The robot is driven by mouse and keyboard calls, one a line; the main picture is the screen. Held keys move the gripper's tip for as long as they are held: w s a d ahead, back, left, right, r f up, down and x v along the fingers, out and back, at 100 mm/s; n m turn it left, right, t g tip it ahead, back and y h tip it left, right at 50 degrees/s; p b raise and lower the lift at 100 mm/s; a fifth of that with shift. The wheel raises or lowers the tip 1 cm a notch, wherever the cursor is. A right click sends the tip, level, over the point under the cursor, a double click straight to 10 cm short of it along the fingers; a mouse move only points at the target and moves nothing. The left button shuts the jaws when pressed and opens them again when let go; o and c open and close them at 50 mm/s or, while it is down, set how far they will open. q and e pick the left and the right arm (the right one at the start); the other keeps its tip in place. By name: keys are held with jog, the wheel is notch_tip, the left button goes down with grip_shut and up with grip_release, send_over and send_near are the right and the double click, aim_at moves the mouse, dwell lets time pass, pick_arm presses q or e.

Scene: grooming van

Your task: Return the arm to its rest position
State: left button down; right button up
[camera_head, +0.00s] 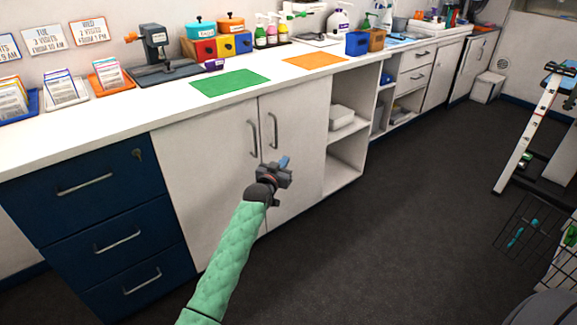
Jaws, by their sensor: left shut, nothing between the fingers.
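My left arm, in a quilted green sleeve (227,262), reaches up from the bottom of the view. Its gripper (283,164) is shut and empty. In the picture it lies in front of the white cabinet doors (215,175), below the level of the countertop. I cannot tell how far it is from the doors. My right gripper is not in view.
The white countertop (140,110) runs along the wall. It bears a green mat (230,83), an orange mat (314,60), bins and bottles. Navy drawers (90,215) stand at left. Dark floor (390,220) is open at right, before a wire basket (522,232).

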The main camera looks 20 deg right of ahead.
pick_arm(q)
jog(key=shift+s+d, duration=0.2)
jog(key=shift+s, duration=0.45)
jog(key=shift+s+d, duration=0.15)
jog(key=shift+s, duration=0.5)
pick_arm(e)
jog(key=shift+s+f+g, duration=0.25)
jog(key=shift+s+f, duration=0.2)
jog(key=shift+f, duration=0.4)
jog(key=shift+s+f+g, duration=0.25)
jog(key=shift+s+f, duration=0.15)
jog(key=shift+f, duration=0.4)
